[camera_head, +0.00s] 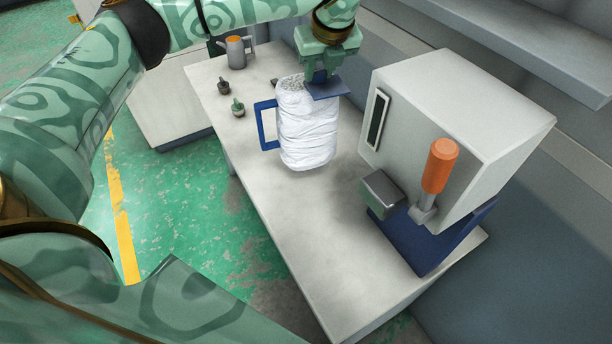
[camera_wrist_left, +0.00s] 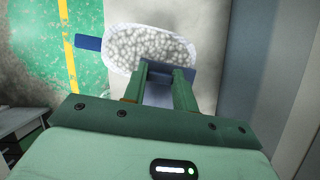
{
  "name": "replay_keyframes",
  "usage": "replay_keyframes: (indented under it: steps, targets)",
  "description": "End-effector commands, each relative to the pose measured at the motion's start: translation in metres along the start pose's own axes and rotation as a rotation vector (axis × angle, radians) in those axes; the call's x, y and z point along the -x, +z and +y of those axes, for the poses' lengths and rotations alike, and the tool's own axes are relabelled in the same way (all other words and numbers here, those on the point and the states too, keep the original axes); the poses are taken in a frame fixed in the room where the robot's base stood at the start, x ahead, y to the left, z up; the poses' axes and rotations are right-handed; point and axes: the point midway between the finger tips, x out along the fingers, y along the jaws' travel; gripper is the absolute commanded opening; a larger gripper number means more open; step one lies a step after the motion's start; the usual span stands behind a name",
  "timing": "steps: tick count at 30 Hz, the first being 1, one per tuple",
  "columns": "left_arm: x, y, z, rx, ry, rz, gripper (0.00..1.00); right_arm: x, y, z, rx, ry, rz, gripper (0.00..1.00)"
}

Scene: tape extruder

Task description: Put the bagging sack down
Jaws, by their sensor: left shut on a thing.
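The bagging sack (camera_head: 306,128) is a white, wrinkled sack with a blue handle frame (camera_head: 264,125) on its left and a blue plate (camera_head: 327,90) at its top right. It is upright over the table; whether its bottom touches the surface I cannot tell. My left gripper (camera_head: 322,76) is shut on the sack's blue plate from above. In the left wrist view the sack's open top (camera_wrist_left: 152,48) shows whitish pellets inside, and the gripper's fingers (camera_wrist_left: 168,75) close on the blue part at its rim. My right gripper is not in view.
The grey-white table (camera_head: 290,226) is bare in front of the sack. A grey machine (camera_head: 452,120) with an orange-handled lever (camera_head: 439,166) stands to the right on a blue base. Small dark-and-green items (camera_head: 238,107) and a grey jug (camera_head: 236,50) with an orange handle stand at the far left.

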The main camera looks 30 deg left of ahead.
Motion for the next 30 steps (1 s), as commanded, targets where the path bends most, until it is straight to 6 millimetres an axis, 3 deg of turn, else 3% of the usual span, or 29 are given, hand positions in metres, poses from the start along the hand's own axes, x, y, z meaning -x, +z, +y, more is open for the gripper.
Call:
replay_keyframes:
  steps: [7, 15, 27, 30]
  targets:
    - [0.004, 0.009, -0.003, 0.162, 0.067, 0.001, 0.00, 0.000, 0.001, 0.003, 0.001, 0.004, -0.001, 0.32]
    - [-0.043, -0.010, -0.003, 0.176, 0.076, 0.005, 0.00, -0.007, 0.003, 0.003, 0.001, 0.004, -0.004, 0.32]
    - [-0.087, -0.028, -0.003, 0.175, 0.074, 0.003, 0.00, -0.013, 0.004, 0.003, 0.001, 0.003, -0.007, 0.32]
    - [-0.087, -0.028, -0.003, 0.175, 0.072, 0.002, 0.00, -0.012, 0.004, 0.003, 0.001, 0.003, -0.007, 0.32]
